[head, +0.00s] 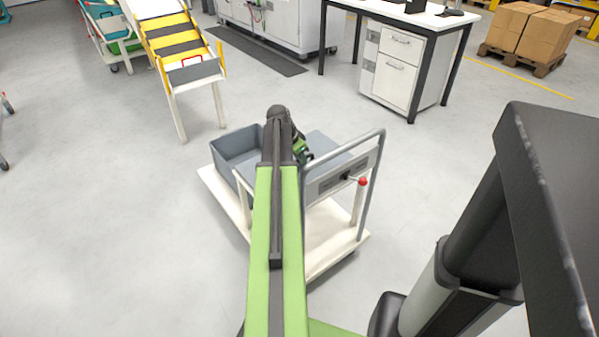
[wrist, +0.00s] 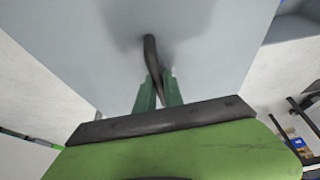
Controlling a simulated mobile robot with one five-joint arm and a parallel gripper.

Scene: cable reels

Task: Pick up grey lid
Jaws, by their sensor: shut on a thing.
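The grey lid (wrist: 205,55) fills most of the wrist view as a flat grey surface with a dark curved handle (wrist: 151,55). My gripper (wrist: 159,92) has its two green fingers shut on that handle. In the head view the lid (head: 326,146) is a grey panel at the right part of a small cart, beside my gripper (head: 304,154). My arm hides part of it. I cannot tell whether the lid rests on the cart or is raised.
The white cart (head: 325,240) has a tubular rail (head: 366,200) on its right, with a red knob (head: 362,181). An open grey bin (head: 232,150) stands on its left. A sloped yellow rack (head: 180,42) and a desk (head: 425,20) stand behind.

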